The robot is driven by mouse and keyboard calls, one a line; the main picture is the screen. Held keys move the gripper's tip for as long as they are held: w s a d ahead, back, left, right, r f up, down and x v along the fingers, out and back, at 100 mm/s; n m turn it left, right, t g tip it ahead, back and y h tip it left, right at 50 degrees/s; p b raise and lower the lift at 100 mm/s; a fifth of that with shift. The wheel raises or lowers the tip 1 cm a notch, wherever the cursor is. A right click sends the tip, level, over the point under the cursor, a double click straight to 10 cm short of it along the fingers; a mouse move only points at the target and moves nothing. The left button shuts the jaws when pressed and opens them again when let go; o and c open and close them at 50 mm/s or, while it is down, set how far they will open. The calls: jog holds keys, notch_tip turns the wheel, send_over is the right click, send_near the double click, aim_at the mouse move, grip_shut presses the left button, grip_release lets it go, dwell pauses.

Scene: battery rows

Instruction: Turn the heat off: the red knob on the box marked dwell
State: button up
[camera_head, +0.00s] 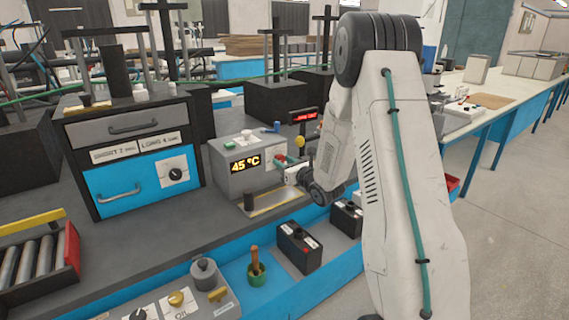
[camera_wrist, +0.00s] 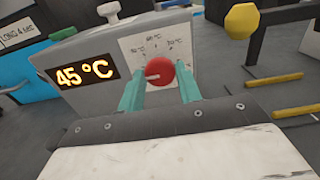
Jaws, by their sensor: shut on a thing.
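The grey box (camera_head: 235,178) stands on the bench in the head view, with a lit display (camera_head: 245,163) reading 45 °C. In the wrist view the same display (camera_wrist: 85,75) sits left of a white dial plate (camera_wrist: 150,42) with temperature marks. The red knob (camera_wrist: 160,71) is on that plate, with a pale pointer mark to its left side. My gripper (camera_wrist: 162,88) has its two teal fingers on either side of the knob, shut on it. In the head view the arm's end partly hides the knob. I cannot read the word dwell on the box.
A yellow knob (camera_wrist: 242,19) on a dark stand is right of the box. A blue-drawer cabinet (camera_head: 135,190) stands to the left. A red display (camera_head: 304,115) stands behind.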

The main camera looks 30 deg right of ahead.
jog(key=shift+f, duration=0.1)
jog(key=o, duration=0.9)
jog(key=shift+o, duration=0.2)
jog(key=shift+s, duration=0.1)
jog(key=s, duration=0.7)
jog(key=shift+s, duration=0.35)
jog(key=shift+d, duration=0.1)
